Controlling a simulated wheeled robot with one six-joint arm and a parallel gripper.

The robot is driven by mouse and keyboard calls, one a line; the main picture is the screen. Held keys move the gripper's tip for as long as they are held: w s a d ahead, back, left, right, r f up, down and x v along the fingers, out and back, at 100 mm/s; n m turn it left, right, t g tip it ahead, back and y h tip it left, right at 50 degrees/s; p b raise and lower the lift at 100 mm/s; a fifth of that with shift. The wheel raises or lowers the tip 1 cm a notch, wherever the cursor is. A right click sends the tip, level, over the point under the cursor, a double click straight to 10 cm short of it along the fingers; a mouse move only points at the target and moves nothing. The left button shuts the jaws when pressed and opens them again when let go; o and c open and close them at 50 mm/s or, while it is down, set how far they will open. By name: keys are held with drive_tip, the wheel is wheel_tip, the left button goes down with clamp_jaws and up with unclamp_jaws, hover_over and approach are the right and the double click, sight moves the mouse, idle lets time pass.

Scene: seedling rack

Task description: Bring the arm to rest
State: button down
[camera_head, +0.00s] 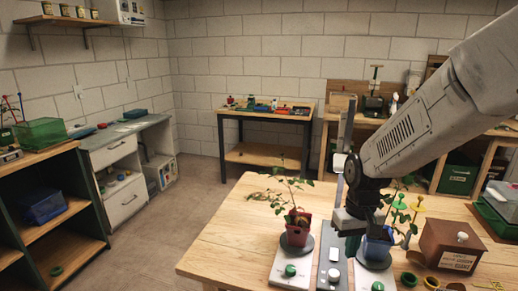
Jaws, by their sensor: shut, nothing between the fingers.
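My arm (410,130) reaches in from the upper right and bends down at its dark wrist. My gripper (351,246) points down over the wooden table, fingers together and nothing held. It hangs between a seedling in a red pot (298,235) to its left and a seedling in a blue pot (378,246) to its right. The gripper and wrist partly cover the blue pot and its plant. Whether the gripper touches the blue pot, I cannot tell.
Each pot stands on a round dark plate of a white unit with a green knob (290,270). A brown box (451,247) and small yellow and green items are at the right. The table's left part (225,240) is bare. Shelves and benches line the walls.

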drive_tip(key=s+d+r+t, duration=0.1)
drive_tip(key=s+r, duration=0.6)
drive_tip(key=s, duration=0.4)
drive_tip(key=s+d+r+m+t, duration=0.1)
drive_tip(key=s+r, duration=0.6)
drive_tip(key=s, duration=0.4)
drive_tip(key=shift+s+d+r+m, duration=0.2)
drive_tip(key=shift+r+m, duration=0.1)
drive_tip(key=shift+r, duration=0.05)
